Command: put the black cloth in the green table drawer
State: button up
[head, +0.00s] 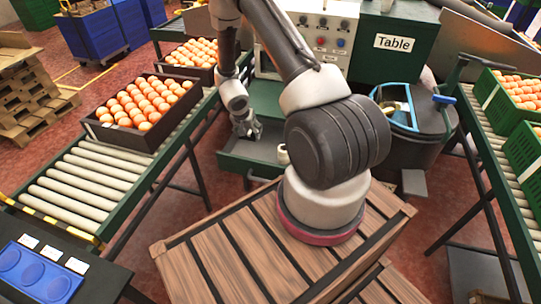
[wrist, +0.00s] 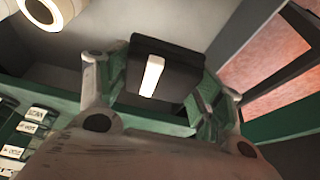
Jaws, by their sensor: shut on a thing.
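My gripper (head: 247,128) is over the open green drawer (head: 235,166) under the control panel. In the wrist view, my gripper (wrist: 158,85) has its fingers on either side of a dark folded thing with a white strip, which looks like the black cloth (wrist: 185,72). It is shut on it. The drawer's grey floor and green rim (wrist: 65,101) show behind and below the cloth. I cannot tell whether the cloth touches the drawer floor. In the head view the cloth cannot be made out.
A small white round thing (head: 283,154) sits in the drawer; pale cylinders (wrist: 50,12) show in the wrist view. A dark bin (head: 425,125) stands right. A wooden crate (head: 215,255) is in front.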

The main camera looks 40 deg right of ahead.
aim_at(252, 151)
jog(key=f, duration=1)
jog(key=shift+d, duration=0.2)
jog(key=shift+f, duration=0.15)
jog(key=o, duration=1.1)
